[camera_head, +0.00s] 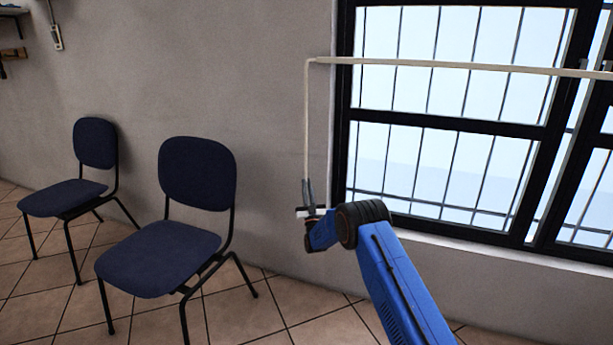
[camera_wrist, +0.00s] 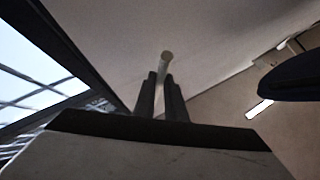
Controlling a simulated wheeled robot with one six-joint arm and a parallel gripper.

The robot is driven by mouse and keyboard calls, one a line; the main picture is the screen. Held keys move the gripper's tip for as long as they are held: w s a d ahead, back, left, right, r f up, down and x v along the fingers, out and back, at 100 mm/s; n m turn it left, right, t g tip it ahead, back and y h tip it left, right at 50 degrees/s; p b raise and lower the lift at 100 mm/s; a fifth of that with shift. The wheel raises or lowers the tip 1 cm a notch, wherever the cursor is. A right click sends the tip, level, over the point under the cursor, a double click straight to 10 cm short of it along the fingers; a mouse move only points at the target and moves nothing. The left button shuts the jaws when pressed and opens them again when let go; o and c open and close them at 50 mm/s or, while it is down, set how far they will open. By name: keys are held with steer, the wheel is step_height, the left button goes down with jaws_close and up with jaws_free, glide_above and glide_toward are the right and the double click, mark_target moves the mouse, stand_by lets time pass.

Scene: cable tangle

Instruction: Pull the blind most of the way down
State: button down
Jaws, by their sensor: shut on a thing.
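The window (camera_head: 440,150) is at the right in the head view. A slim cream bar (camera_head: 450,66), seemingly part of the blind, runs across its upper part; no blind fabric shows below it. A thin cream pull cord or rod (camera_head: 306,120) hangs straight down from the bar's left end, beside the window frame. My gripper (camera_head: 308,187) is shut on its lower part, close to the wall. In the wrist view the two dark fingers (camera_wrist: 161,80) are close together, with the pale cord or rod (camera_wrist: 167,57) between and beyond them.
Two dark blue chairs (camera_head: 197,175) (camera_head: 95,143) stand on the tiled floor left of my gripper. The grey wall (camera_head: 265,90) is close behind it. The window sill (camera_head: 480,247) juts out low at the right.

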step_height(320, 180, down, 12)
stand_by(0.3)
steer(key=shift+f, duration=0.1)
steer(key=c, duration=1.8)
jaws_free()
steer(key=v, duration=1.7)
steer(key=shift+s+f, duration=0.15)
steer(key=shift+f, duration=0.05)
